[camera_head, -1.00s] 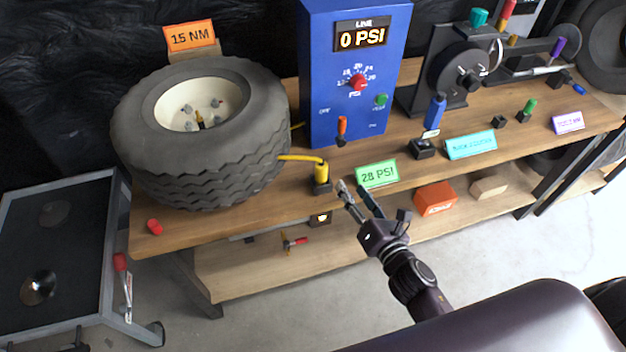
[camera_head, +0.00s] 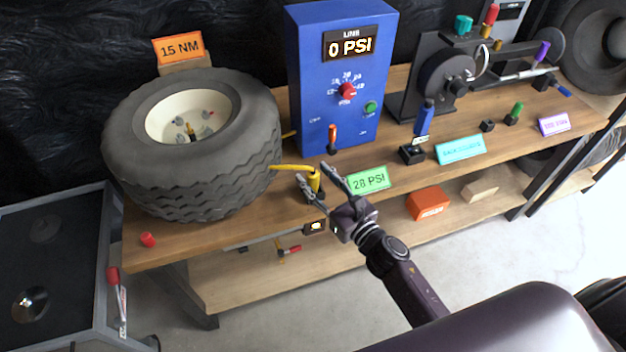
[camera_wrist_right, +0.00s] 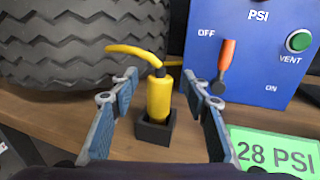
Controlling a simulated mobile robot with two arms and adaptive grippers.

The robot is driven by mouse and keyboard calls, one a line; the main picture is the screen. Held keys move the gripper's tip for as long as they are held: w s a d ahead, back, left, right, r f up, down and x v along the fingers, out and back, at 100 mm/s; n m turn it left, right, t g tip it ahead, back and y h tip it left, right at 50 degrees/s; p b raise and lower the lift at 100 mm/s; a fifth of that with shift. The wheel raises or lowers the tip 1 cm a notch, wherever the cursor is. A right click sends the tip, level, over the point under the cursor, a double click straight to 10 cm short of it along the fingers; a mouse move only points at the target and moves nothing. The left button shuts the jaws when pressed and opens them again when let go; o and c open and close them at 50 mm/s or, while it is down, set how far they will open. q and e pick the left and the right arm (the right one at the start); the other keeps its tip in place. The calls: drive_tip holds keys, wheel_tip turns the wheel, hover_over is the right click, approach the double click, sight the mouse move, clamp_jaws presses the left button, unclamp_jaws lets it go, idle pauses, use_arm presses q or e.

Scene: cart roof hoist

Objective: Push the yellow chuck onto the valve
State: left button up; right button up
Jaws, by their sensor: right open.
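The yellow chuck (camera_head: 315,181) stands upright in a small black holder on the bench, with a yellow hose leading left from its top. It also shows in the right wrist view (camera_wrist_right: 159,97), in its black holder (camera_wrist_right: 155,131). My right gripper (camera_head: 318,183) is open, with its fingers on either side of the chuck in the picture; contact does not show. The tire (camera_head: 190,150) lies flat at the left of the bench. Its pale rim has a small dark and brassy stem (camera_head: 191,131) inside, perhaps the valve. My left gripper is not in view.
The blue pressure box (camera_head: 340,75) stands behind the chuck and reads 0 PSI. A green 28 PSI sign (camera_head: 368,181) stands just right of the gripper. A red cap (camera_head: 148,240) lies on the bench's front left corner. A dark cart (camera_head: 50,260) stands at left.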

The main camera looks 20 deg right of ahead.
drive_tip(key=shift+w+a+f, duration=0.1)
drive_tip(key=shift+w+a, duration=0.1)
drive_tip(key=shift+w, duration=0.45)
drive_tip(key=shift+c, duration=0.7)
clamp_jaws()
wheel_tip(320, 180, up, 33)
drive_tip(key=p, duration=1.9)
drive_tip(key=shift+f, duration=0.15)
